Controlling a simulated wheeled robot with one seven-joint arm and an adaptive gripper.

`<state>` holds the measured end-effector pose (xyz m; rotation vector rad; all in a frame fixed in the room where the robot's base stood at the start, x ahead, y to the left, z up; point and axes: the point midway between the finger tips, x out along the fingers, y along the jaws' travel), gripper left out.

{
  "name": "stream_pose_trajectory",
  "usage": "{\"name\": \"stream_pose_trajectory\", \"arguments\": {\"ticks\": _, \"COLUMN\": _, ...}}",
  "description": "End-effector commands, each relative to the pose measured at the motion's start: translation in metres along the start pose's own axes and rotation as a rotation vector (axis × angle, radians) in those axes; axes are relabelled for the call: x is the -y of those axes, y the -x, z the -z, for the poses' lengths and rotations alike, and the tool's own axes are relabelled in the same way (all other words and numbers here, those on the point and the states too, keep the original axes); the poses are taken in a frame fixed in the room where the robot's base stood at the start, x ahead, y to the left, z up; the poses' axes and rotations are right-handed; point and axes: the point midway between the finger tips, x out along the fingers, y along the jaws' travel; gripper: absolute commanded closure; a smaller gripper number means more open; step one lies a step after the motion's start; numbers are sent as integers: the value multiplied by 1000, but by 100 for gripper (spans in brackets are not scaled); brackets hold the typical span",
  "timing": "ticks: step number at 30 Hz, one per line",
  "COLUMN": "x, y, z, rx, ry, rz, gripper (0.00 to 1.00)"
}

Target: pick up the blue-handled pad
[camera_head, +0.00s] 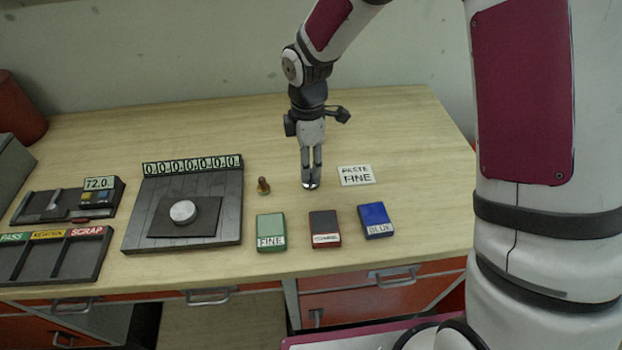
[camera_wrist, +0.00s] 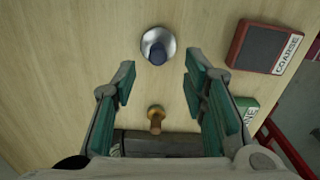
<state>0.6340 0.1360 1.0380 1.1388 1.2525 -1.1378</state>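The blue-handled pad (camera_wrist: 158,46) is a round silver disc with a dark blue knob, lying on the table in the wrist view. In the head view my gripper (camera_head: 311,180) points straight down over the pad's spot and mostly hides it. In the wrist view my gripper (camera_wrist: 160,76) is open, with its green finger pads wide apart and nothing held. The pad lies just beyond the fingertips, roughly centred between them. I cannot tell the exact height of the fingertips above it.
A small brass-knobbed piece (camera_head: 264,186) stands left of my gripper. Green FINE (camera_head: 270,228), red COARSE (camera_head: 325,224) and blue (camera_head: 376,217) blocks line the front edge. A "PASTE FINE" card (camera_head: 356,175) lies at right. A dark gauge plate (camera_head: 183,230) carries a silver puck. The back right is clear.

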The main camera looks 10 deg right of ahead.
Motion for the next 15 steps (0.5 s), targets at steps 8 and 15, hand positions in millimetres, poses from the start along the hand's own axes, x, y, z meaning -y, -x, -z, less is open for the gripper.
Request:
{"name": "stream_pose_trajectory", "arguments": {"ticks": 8, "x": 0, "y": -35, "z": -6, "rx": 0, "ry": 2, "rz": 4, "gripper": 60}}
{"name": "stream_pose_trajectory", "arguments": {"ticks": 15, "x": -2, "y": -47, "z": -7, "rx": 1, "ry": 0, "rz": 1, "gripper": 60}}
